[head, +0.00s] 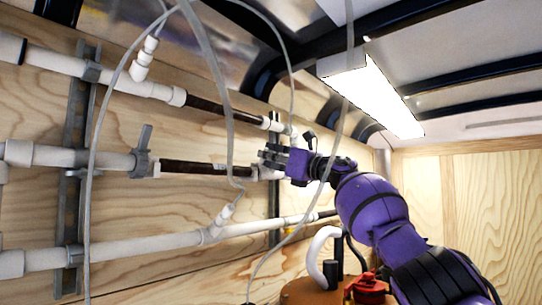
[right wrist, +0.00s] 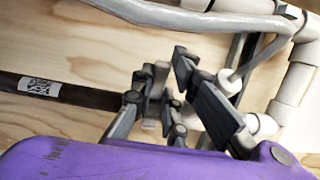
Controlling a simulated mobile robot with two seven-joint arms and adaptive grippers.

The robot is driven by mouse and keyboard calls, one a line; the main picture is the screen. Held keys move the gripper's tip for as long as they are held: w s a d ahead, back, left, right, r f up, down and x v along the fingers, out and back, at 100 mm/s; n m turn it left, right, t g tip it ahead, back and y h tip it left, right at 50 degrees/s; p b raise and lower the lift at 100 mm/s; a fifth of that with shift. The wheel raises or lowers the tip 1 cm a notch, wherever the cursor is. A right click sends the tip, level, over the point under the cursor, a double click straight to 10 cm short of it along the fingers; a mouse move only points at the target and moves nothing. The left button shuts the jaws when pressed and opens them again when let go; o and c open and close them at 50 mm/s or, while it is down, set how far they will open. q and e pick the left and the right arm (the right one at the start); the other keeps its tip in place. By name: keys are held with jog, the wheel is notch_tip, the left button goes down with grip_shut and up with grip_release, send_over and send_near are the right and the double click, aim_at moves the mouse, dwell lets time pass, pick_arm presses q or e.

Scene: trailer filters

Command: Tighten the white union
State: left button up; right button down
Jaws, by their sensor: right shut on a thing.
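The middle dark pipe (head: 195,168) runs along the plywood wall to a white union (head: 266,173) at its right end. My right gripper (head: 273,158) is at that end, with its fingers around the union, which they partly hide. In the right wrist view, the dark pipe (right wrist: 75,93) with a coded label comes in from the left. A pale winged part of the union (right wrist: 160,76) shows between the dark fingers, and the gripper is shut on it. My left gripper is not in view.
White pipes run above (head: 130,85) and below (head: 120,250) the middle line. Thin grey hoses (head: 222,90) hang in front of the wall. An orange tank (head: 310,290) with a red fitting (head: 370,288) stands below my right arm. A bright lamp (head: 375,95) hangs overhead.

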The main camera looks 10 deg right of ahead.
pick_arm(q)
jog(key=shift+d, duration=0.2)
pick_arm(e)
jog(key=shift+r, duration=0.15)
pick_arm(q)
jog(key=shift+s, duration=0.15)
pick_arm(e)
jog(key=c, duration=1.7)
grip_release()
jog(key=shift+a, duration=0.1)
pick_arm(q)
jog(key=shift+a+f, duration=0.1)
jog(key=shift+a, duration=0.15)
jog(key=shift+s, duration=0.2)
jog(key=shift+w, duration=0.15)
pick_arm(e)
jog(key=v, duration=1.2)
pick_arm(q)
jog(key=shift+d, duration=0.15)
